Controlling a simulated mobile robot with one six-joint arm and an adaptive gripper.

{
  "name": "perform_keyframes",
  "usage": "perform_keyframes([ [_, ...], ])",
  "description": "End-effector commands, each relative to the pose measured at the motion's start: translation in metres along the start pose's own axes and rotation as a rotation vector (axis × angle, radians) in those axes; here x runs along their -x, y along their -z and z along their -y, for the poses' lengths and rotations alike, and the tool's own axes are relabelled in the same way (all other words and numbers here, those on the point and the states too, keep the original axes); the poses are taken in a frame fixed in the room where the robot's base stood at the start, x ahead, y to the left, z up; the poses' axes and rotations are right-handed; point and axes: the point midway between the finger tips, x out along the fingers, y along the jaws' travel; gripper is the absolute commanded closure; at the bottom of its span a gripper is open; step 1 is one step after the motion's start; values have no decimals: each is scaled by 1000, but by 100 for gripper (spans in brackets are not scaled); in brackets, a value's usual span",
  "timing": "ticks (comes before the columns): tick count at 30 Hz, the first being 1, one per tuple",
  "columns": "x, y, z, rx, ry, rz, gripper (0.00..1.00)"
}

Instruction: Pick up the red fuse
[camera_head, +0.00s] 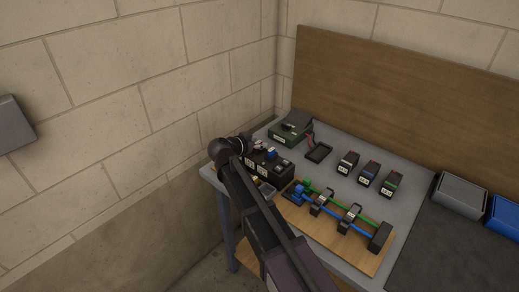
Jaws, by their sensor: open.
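My arm reaches up from the bottom of the view to the left end of the grey table. My gripper (256,146) is small and partly hidden behind my wrist, over the dark labelled blocks (268,166). It is open, and I see nothing held in it. I cannot make out a red fuse for certain. Small coloured pieces near the dark blocks are too small to tell apart, and my arm hides part of that area.
A wooden board (323,236) carries blue and green tubes. Behind it stand several labelled dark blocks (368,173), a black tray (319,152) and a green box (290,131). A grey bin (460,196) and a blue bin (504,217) are at right. Walls close the left and back.

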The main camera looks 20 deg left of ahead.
Motion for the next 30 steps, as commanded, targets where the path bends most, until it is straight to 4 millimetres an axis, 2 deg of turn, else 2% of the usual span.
perform_keyframes([
  [15,0,0,0,0,0,0,40],
  [16,0,0,0,0,0,0,43],
  [21,0,0,0,0,0,0,94],
  [22,0,0,0,0,0,0,100],
  [30,0,0,0,0,0,0,100],
])
